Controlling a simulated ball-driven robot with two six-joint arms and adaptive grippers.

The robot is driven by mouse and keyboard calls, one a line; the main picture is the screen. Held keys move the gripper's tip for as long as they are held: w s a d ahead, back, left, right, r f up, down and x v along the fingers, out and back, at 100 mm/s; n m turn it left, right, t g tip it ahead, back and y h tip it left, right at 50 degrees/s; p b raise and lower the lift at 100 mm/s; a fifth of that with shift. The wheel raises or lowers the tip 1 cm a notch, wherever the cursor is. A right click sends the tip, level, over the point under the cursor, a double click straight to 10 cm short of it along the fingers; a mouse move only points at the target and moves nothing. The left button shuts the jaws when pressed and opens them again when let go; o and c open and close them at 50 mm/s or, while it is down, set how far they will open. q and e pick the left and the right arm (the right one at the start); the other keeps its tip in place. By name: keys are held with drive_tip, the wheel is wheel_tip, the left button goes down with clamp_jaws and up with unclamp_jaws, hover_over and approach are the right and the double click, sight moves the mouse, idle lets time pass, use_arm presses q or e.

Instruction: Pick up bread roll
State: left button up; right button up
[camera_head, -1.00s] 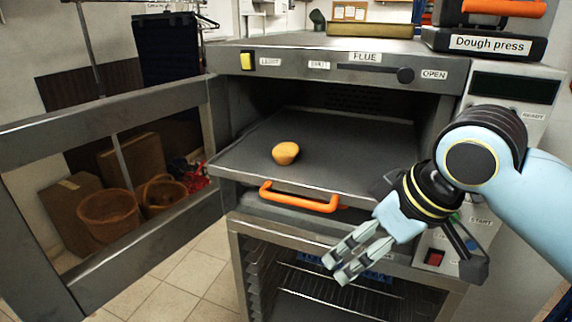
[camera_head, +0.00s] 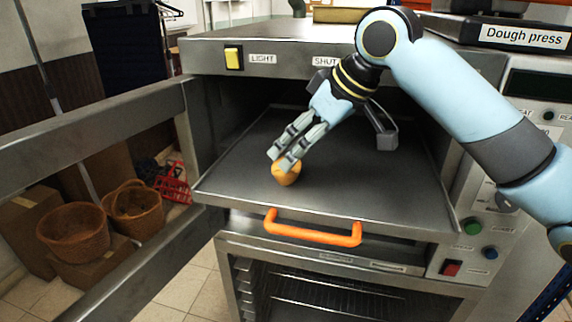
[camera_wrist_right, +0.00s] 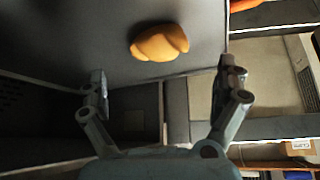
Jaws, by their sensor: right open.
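The bread roll (camera_head: 287,174) is a small golden-brown lump on the dark oven tray (camera_head: 235,175), near its front left part. In the right wrist view the roll (camera_wrist_right: 159,43) lies ahead of the fingertips, roughly centred between them. My right gripper (camera_head: 283,160) is at the roll in the head view, its fingers covering the roll's upper part. In the right wrist view the right gripper (camera_wrist_right: 162,78) is open, with a finger on each side and nothing between them. My left gripper is not in view.
The orange handle (camera_head: 312,229) runs along the tray's front. The open oven door (camera_head: 90,125) stands at the left. Wicker baskets (camera_head: 73,232) and boxes sit on the floor behind it. A Dough press (camera_head: 522,37) stands on top at the right.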

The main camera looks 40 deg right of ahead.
drive_tip(key=shift+w+a+f, duration=0.15)
drive_tip(key=shift+w+f, duration=0.2)
drive_tip(key=shift+w, duration=0.1)
drive_tip(key=x, duration=0.1)
drive_tip(key=p+x, duration=0.1)
drive_tip(key=x, duration=0.1)
drive_tip(key=shift+s+f, duration=0.1)
drive_tip(key=shift+f, duration=0.15)
drive_tip(key=shift+p+x, duration=0.3)
drive_tip(key=shift+x, duration=0.6)
drive_tip(key=shift+f, duration=0.15)
drive_tip(key=shift+c, duration=1.2)
drive_tip(key=c, duration=0.9)
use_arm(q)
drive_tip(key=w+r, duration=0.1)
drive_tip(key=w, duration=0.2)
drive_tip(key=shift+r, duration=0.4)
use_arm(e)
drive_tip(key=shift+c, duration=0.6)
